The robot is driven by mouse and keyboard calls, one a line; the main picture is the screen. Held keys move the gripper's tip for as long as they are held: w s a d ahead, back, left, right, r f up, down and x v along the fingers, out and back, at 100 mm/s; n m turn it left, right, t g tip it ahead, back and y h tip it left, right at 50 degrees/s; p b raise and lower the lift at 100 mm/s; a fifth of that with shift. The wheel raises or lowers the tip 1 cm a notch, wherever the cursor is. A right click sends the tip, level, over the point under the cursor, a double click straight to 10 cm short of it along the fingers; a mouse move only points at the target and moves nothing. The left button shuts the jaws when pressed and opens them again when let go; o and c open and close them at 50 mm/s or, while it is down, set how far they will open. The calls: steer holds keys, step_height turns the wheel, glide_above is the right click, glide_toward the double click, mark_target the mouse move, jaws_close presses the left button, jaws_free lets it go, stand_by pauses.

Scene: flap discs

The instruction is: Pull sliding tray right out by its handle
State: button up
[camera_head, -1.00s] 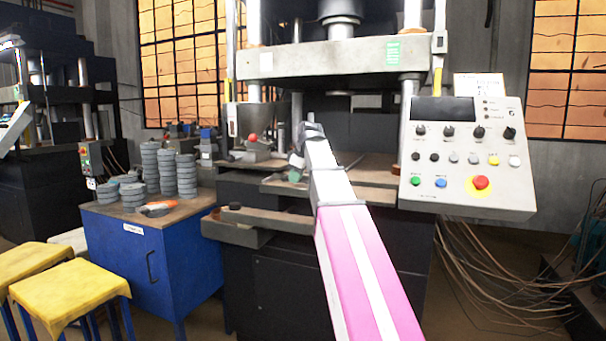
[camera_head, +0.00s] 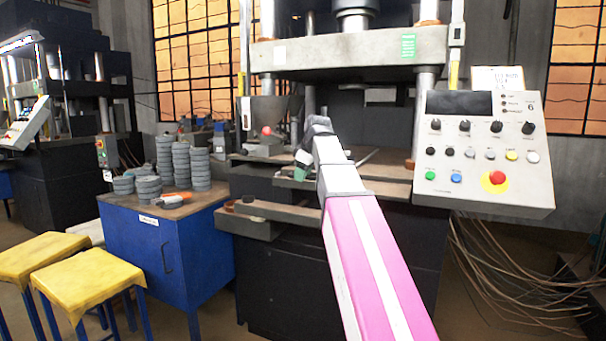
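The press (camera_head: 350,52) stands in the middle with flat, tray-like plates at its front. One plate (camera_head: 290,184) shows just left of my arm. A lower bench (camera_head: 285,211) below it extends left, with small dark round pieces on its top. I cannot tell for sure which part is the right sliding tray, and no handle shows clearly. A thin rod (camera_head: 366,157) lies on the press table right of my arm. My gripper (camera_head: 301,171) hangs from the far end of my pink and white arm, at the plate's front edge. It is small and dark with a greenish tip; its fingers are unclear.
A control panel (camera_head: 482,185) with a red button stands at the right. Yellow stools (camera_head: 90,280) stand front left. Cables hang lower right.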

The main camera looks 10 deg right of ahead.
steer(key=v, duration=1)
steer(key=shift+s+r, duration=0.15)
steer(key=shift+r, duration=0.15)
